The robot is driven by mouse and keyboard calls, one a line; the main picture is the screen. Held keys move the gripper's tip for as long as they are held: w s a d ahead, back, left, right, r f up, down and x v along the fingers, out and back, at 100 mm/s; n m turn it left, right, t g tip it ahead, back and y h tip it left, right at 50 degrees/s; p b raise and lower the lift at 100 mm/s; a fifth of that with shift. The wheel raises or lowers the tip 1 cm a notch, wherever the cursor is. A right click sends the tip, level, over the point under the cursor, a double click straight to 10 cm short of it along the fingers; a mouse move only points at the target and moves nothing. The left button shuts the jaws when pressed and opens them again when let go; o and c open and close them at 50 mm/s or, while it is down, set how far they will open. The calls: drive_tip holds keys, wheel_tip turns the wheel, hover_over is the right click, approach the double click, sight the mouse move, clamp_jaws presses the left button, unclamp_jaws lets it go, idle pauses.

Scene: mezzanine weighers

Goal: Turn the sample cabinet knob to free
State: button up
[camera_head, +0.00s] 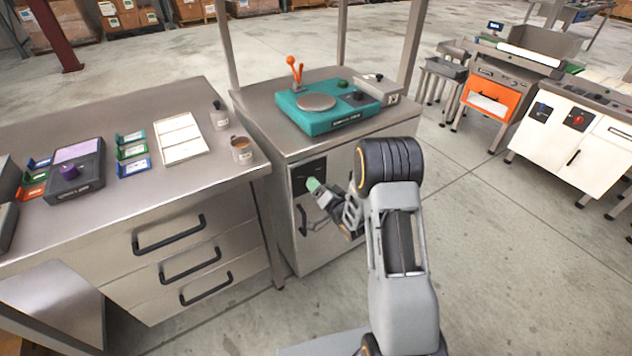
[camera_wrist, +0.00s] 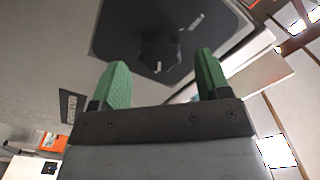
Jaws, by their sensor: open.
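The sample cabinet (camera_head: 335,235) is a steel cabinet with a dark square plate (camera_head: 300,172) on its front and a handle (camera_head: 301,219) below it. In the wrist view the dark plate (camera_wrist: 110,35) fills the upper middle, with a dark knob (camera_wrist: 160,48) bearing a small light mark. My gripper (camera_head: 313,184) is in front of the plate. In the wrist view my gripper (camera_wrist: 162,62) has its green fingers apart, one left and one right of the knob, with gaps on both sides. I cannot read the plate's markings.
A teal weigher (camera_head: 325,118) with an orange-knobbed lever (camera_head: 294,68) stands on the cabinet top. To the left is a steel bench (camera_head: 95,215) with drawers, a cup (camera_head: 242,150) and trays. Open floor (camera_head: 500,230) lies to the right.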

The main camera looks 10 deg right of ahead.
drive_tip(key=shift+x, duration=1.7)
drive_tip(key=shift+d, duration=0.1)
drive_tip(key=c, duration=0.9)
